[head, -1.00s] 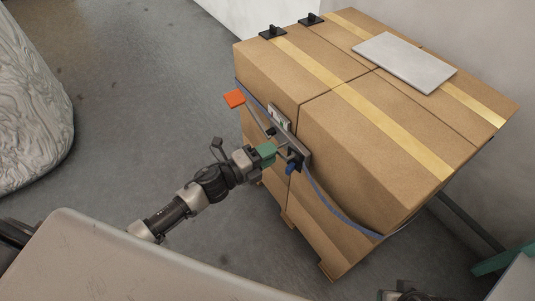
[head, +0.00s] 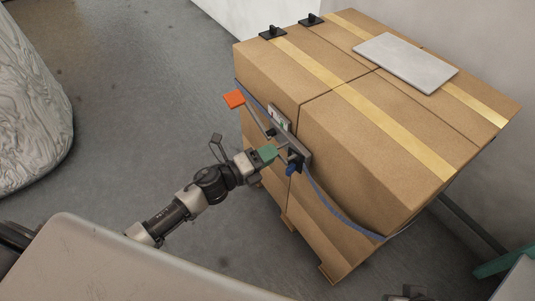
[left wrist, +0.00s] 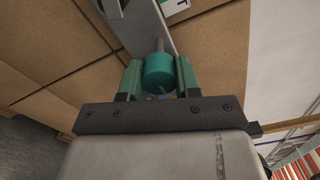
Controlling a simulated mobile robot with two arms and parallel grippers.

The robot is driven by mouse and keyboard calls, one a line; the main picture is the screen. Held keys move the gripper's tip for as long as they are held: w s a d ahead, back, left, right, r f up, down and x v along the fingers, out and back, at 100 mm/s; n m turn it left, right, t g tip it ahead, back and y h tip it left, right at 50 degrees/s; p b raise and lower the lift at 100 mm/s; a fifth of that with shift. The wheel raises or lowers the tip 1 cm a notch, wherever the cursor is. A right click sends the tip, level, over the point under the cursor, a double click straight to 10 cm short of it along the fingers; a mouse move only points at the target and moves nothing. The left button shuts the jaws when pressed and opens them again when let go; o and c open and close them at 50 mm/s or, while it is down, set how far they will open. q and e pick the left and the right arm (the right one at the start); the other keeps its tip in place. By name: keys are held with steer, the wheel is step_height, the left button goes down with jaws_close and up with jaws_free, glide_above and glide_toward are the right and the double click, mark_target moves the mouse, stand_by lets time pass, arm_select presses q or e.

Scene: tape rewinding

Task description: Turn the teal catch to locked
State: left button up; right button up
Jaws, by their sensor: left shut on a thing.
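The teal catch (left wrist: 160,70) is a round knob on a short grey stem, seen in the left wrist view between the green fingers of my left gripper (left wrist: 160,78). The fingers are shut on the knob from both sides. In the head view my left gripper (head: 270,153) reaches from the left to the grey metal plate (head: 303,157) on the side of the boxes. There the knob is hidden or cannot be told apart from the green fingers. The catch's locked mark cannot be read.
Large taped cardboard boxes (head: 360,140) stand on a pallet, with a blue strap (head: 325,205) around them. An orange square paddle (head: 234,99) sticks out on a rod left of the plate. A blue piece (head: 291,169) hangs below the plate. Grey floor lies open at left.

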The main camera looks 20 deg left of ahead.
arm_select(q)
steer(key=o, duration=0.9)
steer(key=shift+o, duration=0.2)
steer(key=v, duration=1.1)
steer(key=shift+w, duration=0.1)
